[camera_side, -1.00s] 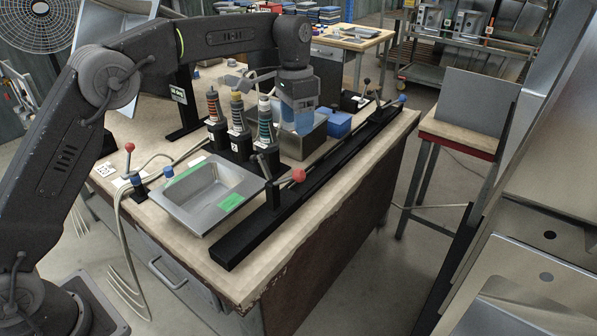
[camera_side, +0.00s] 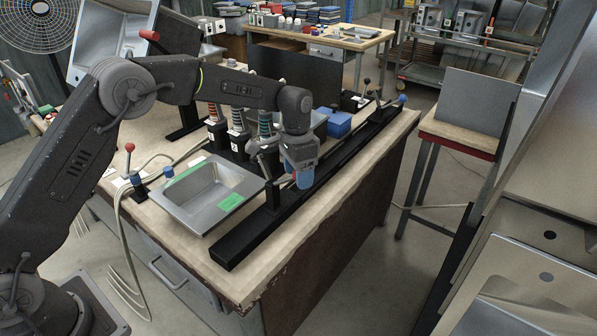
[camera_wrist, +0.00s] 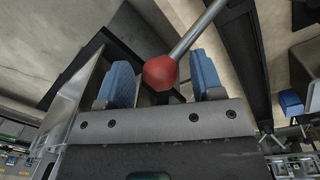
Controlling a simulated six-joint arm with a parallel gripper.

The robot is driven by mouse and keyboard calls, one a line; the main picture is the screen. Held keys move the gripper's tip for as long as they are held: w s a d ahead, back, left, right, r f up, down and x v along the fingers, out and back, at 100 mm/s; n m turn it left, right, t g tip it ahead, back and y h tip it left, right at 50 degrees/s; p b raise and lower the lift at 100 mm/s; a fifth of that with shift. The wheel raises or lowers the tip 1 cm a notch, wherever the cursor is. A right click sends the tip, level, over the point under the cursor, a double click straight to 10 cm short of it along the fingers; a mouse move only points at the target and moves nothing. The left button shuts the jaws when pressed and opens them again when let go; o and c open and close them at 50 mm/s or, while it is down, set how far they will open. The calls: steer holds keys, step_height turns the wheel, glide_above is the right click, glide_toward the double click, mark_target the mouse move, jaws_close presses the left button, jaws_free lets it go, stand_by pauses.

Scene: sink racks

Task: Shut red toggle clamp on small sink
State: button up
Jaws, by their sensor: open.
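The small steel sink (camera_side: 180,213) lies on the bench with green tape on its rim. A clamp (camera_side: 272,190) stands on the black rail beside the sink's right edge. My gripper (camera_side: 304,182) points down over the rail. Its blue fingers are open, one on each side of the red knob, with gaps visible. Another red-knobbed lever (camera_side: 130,150) stands upright left of the sink.
The black rail (camera_side: 240,238) runs along the bench's right edge. Coil-wrapped posts (camera_side: 238,120) and a blue bin (camera_side: 339,124) stand behind. The bench front (camera_side: 215,268) is clear.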

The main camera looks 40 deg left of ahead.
steer(key=shift+c, duration=0.3)
steer(key=shift+s+d+f, duration=0.1)
steer(key=shift+d, duration=0.05)
jaws_close()
steer(key=shift+a+r+h, duration=0.25)
steer(key=shift+a+h, duration=0.1)
steer(key=shift+h, duration=0.05)
stand_by(0.3)
